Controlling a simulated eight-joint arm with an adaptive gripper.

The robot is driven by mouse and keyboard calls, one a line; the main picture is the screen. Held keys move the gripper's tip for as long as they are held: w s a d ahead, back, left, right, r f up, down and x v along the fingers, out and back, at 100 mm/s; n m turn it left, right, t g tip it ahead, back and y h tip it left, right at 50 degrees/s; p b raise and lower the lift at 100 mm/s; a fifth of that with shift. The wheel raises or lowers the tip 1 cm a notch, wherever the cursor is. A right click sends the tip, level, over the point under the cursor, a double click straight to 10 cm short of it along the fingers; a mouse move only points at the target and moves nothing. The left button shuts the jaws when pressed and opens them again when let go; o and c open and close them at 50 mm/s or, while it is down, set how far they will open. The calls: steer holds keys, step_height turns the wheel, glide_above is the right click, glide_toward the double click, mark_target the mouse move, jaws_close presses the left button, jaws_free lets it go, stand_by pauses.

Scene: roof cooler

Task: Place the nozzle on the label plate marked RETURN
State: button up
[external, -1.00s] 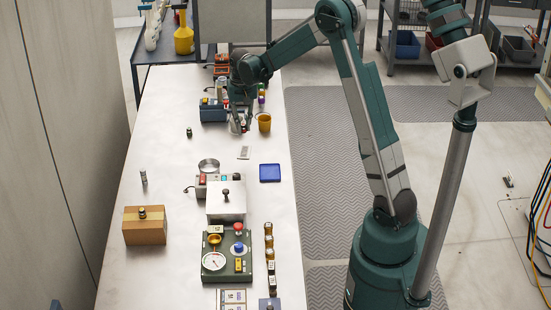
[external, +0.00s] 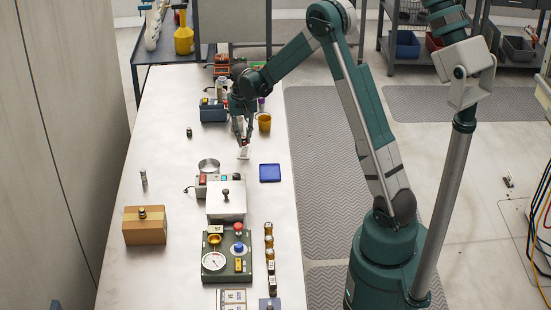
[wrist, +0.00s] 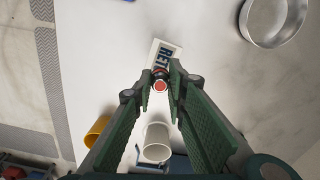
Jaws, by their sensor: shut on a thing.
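In the external view the label plate (external: 243,154) lies on the bench, just below my gripper (external: 243,143). In the wrist view my gripper (wrist: 160,84) is shut on a small nozzle (wrist: 160,86) with a red-orange round end and a dark body. The nozzle overlaps the plate's lower end in that view; I cannot tell whether they touch.
A white cup (wrist: 156,143) and a yellow cup (external: 264,122) stand near my gripper. A round metal dish (external: 208,165) and a blue tray (external: 270,173) lie nearer the camera. Bare bench lies left of the plate.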

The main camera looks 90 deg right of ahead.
mark_target(244, 140)
steer(key=shift+f, duration=1.8)
steer(key=shift+f, duration=0.15)
steer(key=o, duration=0.9)
steer(key=shift+r, duration=0.2)
steer(key=shift+r, duration=6)
